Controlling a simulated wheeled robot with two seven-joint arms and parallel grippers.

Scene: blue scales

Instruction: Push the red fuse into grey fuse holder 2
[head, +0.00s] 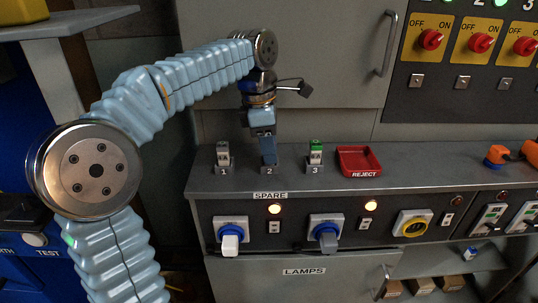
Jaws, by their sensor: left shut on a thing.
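My left gripper (268,151) points straight down at the place marked 2 on the grey bench top. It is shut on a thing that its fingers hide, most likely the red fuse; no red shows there. Grey fuse holder 2 is hidden behind the fingers, with only its number label showing in front. I cannot tell how deep the fuse sits. My right gripper is out of view.
Holder 1 (222,155) stands to the left with a pale fuse, holder 3 (315,158) to the right with a green-topped one. A red reject tray (359,174) lies further right. A cabinet (295,60) with a handle rises behind. Switches line the bench front.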

